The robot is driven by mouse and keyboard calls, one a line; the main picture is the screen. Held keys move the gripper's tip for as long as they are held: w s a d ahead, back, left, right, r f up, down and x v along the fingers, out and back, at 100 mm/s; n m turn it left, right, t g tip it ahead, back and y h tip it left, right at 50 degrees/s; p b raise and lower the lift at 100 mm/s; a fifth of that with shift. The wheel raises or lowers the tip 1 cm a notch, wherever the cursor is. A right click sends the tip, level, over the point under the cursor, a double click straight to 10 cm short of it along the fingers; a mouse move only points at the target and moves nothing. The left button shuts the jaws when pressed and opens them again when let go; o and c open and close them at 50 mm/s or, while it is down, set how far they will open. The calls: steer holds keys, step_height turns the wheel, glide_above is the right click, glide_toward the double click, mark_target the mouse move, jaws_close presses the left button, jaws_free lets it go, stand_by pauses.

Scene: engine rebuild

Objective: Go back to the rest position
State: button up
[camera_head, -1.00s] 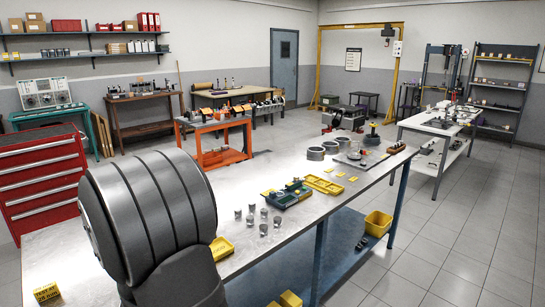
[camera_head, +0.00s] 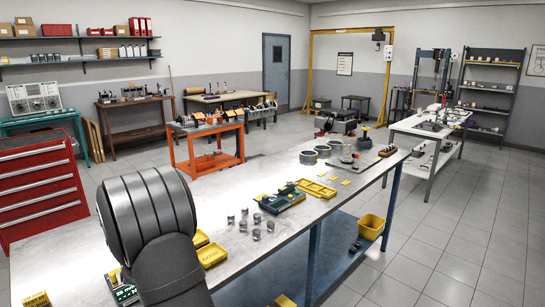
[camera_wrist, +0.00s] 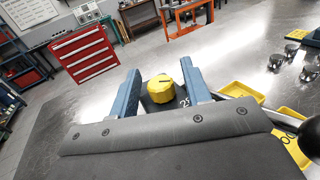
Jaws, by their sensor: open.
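My gripper (camera_wrist: 160,68) shows in the wrist view with its two blue fingers spread apart and nothing held between them. Beyond and between the fingers, a round yellow part (camera_wrist: 161,90) sits on a dark base with pale numerals; I cannot tell how far below the fingers it is. In the head view my large grey arm link covers the near left of the workbench (camera_head: 290,238), and the fingers are hidden.
Several metal pistons (camera_head: 257,225) stand mid-bench, near a green tray (camera_head: 280,200) and yellow trays (camera_head: 317,188). Metal rings (camera_head: 308,157) stand further back. A yellow box (camera_head: 37,299) lies at the near left corner. A red tool cabinet (camera_head: 42,185) stands left of the bench.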

steer(key=v, duration=1.8)
steer(key=x, duration=1.8)
steer(key=shift+w, duration=0.1)
steer(key=shift+a+m+h, duration=0.1)
steer(key=shift+m+h, duration=0.2)
steer(key=shift+m+t+h, duration=0.4)
steer(key=shift+m+h, duration=0.6)
steer(key=shift+h, duration=0.7)
steer(key=s+d, duration=0.1)
steer(key=s, duration=1.7)
steer(key=shift+w+d+r+n+g+y, duration=0.15)
steer(key=shift+w+d+n+y, duration=0.15)
steer(key=shift+d+n+y, duration=0.35)
steer(key=shift+w+d+f+n+g+y, duration=0.1)
steer(key=shift+w+d+n+y, duration=0.25)
steer(key=shift+d+y, duration=0.6)
steer(key=shift+w+d+r+n+g+y, duration=0.15)
steer(key=shift+w+d+n+y, duration=0.15)
steer(key=shift+d+n+y, duration=0.35)
steer(key=shift+d+f, duration=0.1)
steer(key=shift+d, duration=0.15)
